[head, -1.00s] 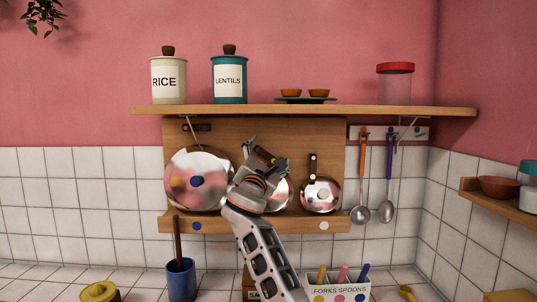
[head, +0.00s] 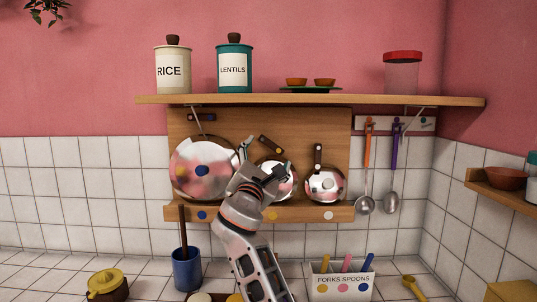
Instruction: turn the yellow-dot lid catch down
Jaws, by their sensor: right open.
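The yellow-dot lid catch (head: 270,145) is a short dark strip on the wooden backboard, above the middle lid (head: 283,187). It lies tilted, its left end higher than its right. A yellow dot (head: 270,214) on the ledge marks this place. My right gripper (head: 264,157) is open and empty, in front of the middle lid and just below the catch in the picture. Its fingers point up, one to each side. It hides much of the middle lid; whether it touches the catch I cannot tell. My left gripper is out of view.
The large left lid (head: 190,185) stands close left of my gripper, the small right lid (head: 325,187) to its right. A shelf (head: 310,99) with canisters juts out above. Two ladles hang at right. A blue pot (head: 187,269) and cutlery box (head: 340,281) stand below.

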